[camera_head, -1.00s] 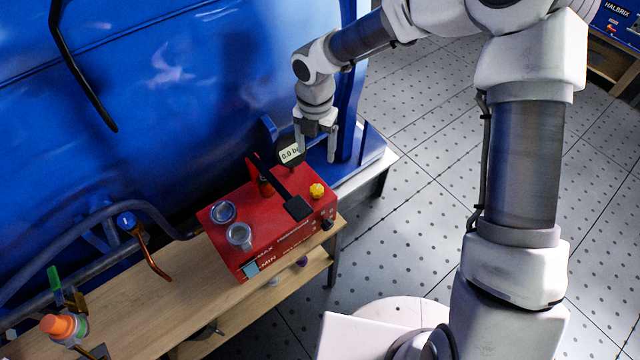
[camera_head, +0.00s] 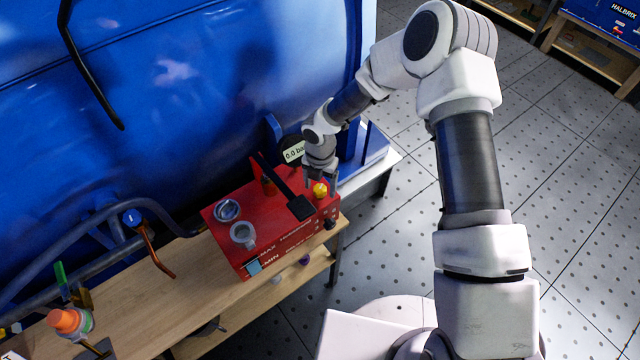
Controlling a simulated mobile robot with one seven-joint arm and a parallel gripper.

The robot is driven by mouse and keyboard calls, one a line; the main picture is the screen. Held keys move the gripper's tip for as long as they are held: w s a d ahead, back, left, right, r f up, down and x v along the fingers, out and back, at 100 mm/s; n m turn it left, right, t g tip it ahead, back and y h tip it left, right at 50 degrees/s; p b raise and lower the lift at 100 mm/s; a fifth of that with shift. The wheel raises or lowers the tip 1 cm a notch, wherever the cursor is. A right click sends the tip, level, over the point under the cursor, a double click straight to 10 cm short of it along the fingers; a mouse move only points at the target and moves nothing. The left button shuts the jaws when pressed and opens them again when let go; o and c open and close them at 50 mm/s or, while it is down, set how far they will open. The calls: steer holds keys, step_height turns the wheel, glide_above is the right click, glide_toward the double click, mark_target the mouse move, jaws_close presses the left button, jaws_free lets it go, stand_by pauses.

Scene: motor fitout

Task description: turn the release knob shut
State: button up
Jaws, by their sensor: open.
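The release knob is most likely the small yellow knob (camera_head: 320,190) on top of the red pump unit (camera_head: 268,228), near its right end. My gripper (camera_head: 320,180) is open and points down right at the yellow knob. Its fingers seem to stand around or just behind the knob; I cannot tell whether they touch it. The gauge (camera_head: 293,154) behind the unit reads 0.0 and is partly covered by my gripper. A black lever (camera_head: 285,190) slopes across the top of the unit, left of the knob.
The unit stands on a wooden bench (camera_head: 130,305). A big blue tank (camera_head: 190,90) rises close behind. An orange-capped bottle (camera_head: 66,320) stands at the bench's left. Open floor lies to the right.

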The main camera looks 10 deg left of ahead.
jaws_close()
stand_by(0.3)
